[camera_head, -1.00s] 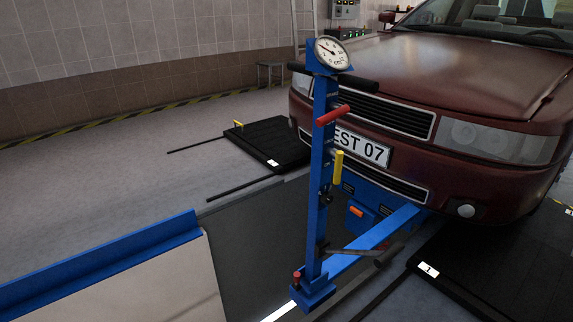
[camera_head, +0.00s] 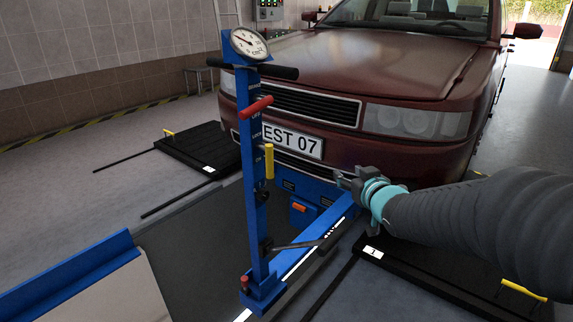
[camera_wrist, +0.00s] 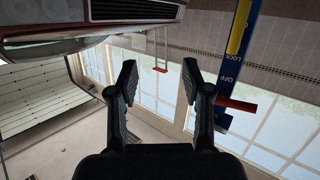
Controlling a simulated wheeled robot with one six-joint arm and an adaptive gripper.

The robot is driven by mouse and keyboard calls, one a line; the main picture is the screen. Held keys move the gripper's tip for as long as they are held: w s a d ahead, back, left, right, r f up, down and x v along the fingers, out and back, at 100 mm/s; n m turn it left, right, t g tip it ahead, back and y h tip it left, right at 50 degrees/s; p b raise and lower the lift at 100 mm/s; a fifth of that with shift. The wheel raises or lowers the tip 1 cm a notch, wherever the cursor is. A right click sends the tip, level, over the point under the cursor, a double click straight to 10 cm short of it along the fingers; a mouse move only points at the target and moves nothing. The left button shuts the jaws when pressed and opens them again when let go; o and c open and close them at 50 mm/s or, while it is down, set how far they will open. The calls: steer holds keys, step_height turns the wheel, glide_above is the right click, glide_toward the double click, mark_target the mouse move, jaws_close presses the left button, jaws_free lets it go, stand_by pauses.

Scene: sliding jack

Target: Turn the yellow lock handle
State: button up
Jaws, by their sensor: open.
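The yellow lock handle (camera_head: 269,161) hangs upright on the right side of the blue jack column (camera_head: 250,185) in the head view. In the wrist view the yellow handle (camera_wrist: 238,27) shows at the top right, next to the word LOCK on the column. My gripper (camera_head: 345,180) is to the right of the handle in the head view, apart from it. In the wrist view my gripper (camera_wrist: 158,80) is open, with nothing between its fingers. The picture there looks turned over.
A red handle (camera_head: 255,106) and a round gauge (camera_head: 249,43) are higher on the column. A grey lever (camera_head: 300,246) sticks out low on it. The dark red car (camera_head: 380,70) stands close behind. Black plates (camera_head: 195,150) lie on the floor.

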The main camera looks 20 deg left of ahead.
mark_target(272, 166)
steer(key=a+f+n+g+y, duration=0.4)
steer(key=a+y, duration=0.3)
steer(key=a, duration=0.6)
steer(key=shift+t, duration=0.4)
steer(key=x, duration=0.8)
steer(key=f+x, duration=0.1)
steer(key=x, duration=0.4)
steer(key=shift+w, duration=0.1)
jaws_close()
